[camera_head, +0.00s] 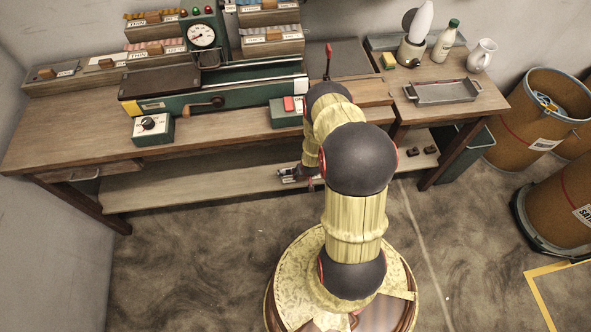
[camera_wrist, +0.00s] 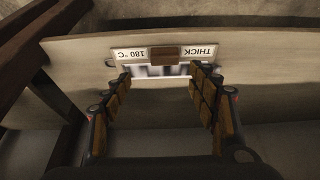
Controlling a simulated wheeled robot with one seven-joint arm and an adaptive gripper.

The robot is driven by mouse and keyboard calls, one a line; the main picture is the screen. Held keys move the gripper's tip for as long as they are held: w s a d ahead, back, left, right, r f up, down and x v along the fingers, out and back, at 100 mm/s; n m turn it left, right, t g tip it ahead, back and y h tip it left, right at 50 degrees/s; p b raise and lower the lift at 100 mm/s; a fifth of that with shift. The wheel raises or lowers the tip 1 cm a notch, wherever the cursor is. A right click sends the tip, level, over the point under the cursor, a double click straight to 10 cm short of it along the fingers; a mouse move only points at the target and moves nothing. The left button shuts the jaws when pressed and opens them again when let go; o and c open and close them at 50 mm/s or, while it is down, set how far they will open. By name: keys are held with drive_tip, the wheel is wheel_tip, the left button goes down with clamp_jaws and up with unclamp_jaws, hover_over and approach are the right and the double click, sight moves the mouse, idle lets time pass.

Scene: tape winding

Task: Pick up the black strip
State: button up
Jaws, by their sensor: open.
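My gripper (camera_wrist: 160,82) is open in the wrist view, with its two padded fingers apart and nothing gripped. Between and just beyond the fingertips is a pale plate (camera_wrist: 125,55) with upside-down lettering, "THICK" and "180 °C". A small brown block (camera_wrist: 165,53) sits at its middle. Dark and whitish patches show just below the plate, between the fingers; I cannot tell whether the black strip is among them. In the head view my gripper (camera_head: 297,175) is low at the front of the lower shelf, partly hidden by my arm.
The lower shelf (camera_head: 190,187) runs under the wooden workbench (camera_head: 70,125). A green machine (camera_head: 215,97) and a control box with a dial (camera_head: 152,128) stand on top. At right are a metal tray (camera_head: 443,92) and brown drums (camera_head: 535,115). Floor in front is clear.

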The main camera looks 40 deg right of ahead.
drive_tip(key=b+x, duration=0.1)
drive_tip(key=x, duration=0.1)
drive_tip(key=b+x, duration=0.2)
drive_tip(key=x, duration=0.1)
drive_tip(key=b+x, duration=0.1)
drive_tip(key=x, duration=0.1)
drive_tip(key=shift+w+a+f, duration=0.3)
drive_tip(key=shift+r, duration=0.1)
drive_tip(key=c, duration=0.3)
drive_tip(key=c, duration=1)
drive_tip(key=shift+r, duration=0.1)
